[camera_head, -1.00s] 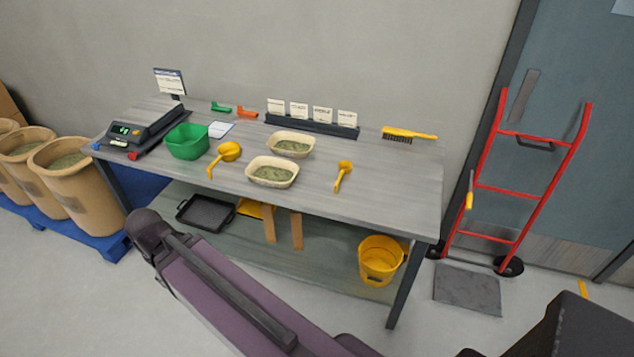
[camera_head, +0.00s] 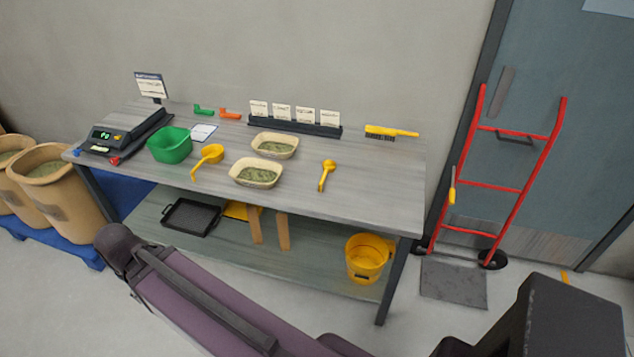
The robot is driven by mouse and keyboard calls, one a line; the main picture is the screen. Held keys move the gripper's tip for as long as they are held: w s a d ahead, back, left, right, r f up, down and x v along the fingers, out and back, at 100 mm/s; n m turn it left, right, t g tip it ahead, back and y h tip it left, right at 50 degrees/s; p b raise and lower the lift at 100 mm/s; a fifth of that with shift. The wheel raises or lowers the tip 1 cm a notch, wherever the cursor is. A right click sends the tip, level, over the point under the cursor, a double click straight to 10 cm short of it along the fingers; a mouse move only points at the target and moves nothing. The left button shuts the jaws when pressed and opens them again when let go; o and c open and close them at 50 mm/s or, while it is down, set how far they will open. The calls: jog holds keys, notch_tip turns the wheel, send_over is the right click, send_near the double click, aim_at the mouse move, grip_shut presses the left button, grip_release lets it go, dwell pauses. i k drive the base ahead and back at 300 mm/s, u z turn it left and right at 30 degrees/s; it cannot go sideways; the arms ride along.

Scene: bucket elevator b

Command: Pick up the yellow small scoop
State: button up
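The yellow small scoop (camera_head: 327,174) lies on the grey table (camera_head: 370,185), right of the two pale trays, with its handle toward the front edge. A larger yellow scoop (camera_head: 212,153) lies farther left, beside the green bin, its handle also pointing toward the front. Nothing touches the small scoop. My purple and black arm link (camera_head: 200,300) crosses the foreground below and in front of the table. My gripper is not clearly in view.
Two pale trays (camera_head: 234,174) (camera_head: 256,143) of green material and a green bin (camera_head: 170,147) stand left of the small scoop. A yellow brush (camera_head: 392,132) lies at the back right. A yellow bucket (camera_head: 366,260) is on the lower shelf; a red hand truck (camera_head: 490,187) stands right.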

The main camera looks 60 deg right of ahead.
aim_at(328, 165)
jog(key=k, duration=1.95)
jog(key=z, duration=0.9)
jog(key=i, duration=1.05)
jog(key=u, duration=0.15)
